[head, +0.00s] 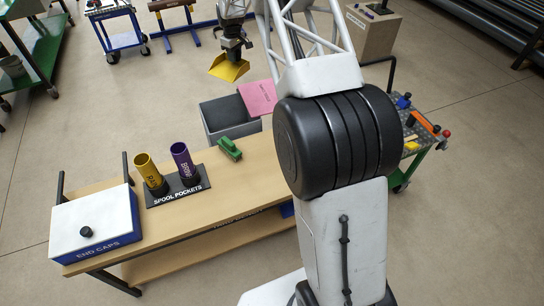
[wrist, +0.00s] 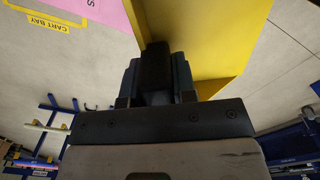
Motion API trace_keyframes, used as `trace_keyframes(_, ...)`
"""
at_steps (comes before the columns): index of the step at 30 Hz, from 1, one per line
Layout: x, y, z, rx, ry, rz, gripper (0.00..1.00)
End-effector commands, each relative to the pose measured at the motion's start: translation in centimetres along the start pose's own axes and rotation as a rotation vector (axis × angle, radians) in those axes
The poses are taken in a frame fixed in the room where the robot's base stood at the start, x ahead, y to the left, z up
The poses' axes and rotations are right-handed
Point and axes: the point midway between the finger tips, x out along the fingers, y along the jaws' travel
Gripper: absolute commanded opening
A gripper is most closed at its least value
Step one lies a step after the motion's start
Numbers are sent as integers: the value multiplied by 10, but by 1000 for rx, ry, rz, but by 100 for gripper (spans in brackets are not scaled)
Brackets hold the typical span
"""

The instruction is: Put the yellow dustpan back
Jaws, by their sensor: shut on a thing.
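The yellow dustpan (head: 229,68) hangs in the air below my gripper (head: 235,47) in the head view, at the upper middle and beyond the wooden bench. In the wrist view the dustpan (wrist: 205,35) is a large yellow shape with raised walls, close to the camera. My gripper (wrist: 155,75) is shut on a dark part at the dustpan's near end, which looks like its handle. The jaws hide most of that part. The dustpan touches nothing else that I can see.
A blue cart (head: 122,38) stands back left. Open floor surrounds the dustpan.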

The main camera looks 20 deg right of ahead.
Motion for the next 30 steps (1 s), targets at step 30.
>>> trace_keyframes(30, 160, -132, 284, 343, 4, -3, 0)
